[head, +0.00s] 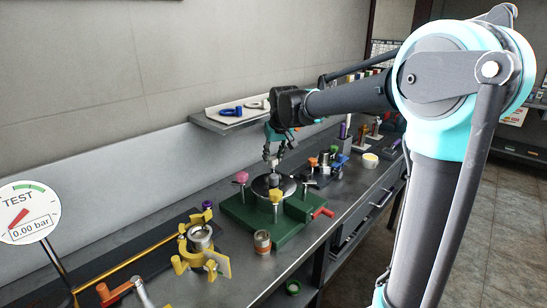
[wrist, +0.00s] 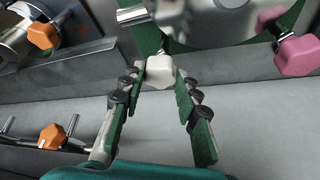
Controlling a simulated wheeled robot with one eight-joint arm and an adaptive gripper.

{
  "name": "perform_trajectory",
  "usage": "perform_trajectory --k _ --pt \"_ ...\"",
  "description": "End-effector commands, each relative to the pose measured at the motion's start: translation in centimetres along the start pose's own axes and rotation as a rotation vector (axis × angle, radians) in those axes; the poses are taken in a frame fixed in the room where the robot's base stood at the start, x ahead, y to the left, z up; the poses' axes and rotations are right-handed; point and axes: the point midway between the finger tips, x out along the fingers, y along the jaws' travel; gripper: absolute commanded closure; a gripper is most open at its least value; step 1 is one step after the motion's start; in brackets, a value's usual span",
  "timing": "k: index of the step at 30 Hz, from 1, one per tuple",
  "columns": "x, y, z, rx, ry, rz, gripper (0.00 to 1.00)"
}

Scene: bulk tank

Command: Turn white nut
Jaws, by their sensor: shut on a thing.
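The white nut (wrist: 160,73) is a faceted knob between my fingertips in the wrist view. My gripper (wrist: 160,72) is shut on it, one green-padded finger on each side. In the head view my gripper (head: 275,153) reaches down at the back of the green fixture (head: 236,213), and the nut there is small and partly hidden by the fingers. A pink nut (wrist: 297,55) stands to the right of the white one in the wrist view and also shows in the head view (head: 241,177).
A shelf with a blue shackle (head: 231,112) is behind my gripper. Orange knobs (wrist: 43,33) are at the left of the wrist view. A yellow clamp (head: 200,250) stands in front.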

Motion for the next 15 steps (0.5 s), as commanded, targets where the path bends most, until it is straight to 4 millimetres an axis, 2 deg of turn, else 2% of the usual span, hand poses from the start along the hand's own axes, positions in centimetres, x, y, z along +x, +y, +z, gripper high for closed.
perform_trajectory --k 15 --pt "0.03 -0.36 -0.13 0.390 0.001 0.163 0.97"
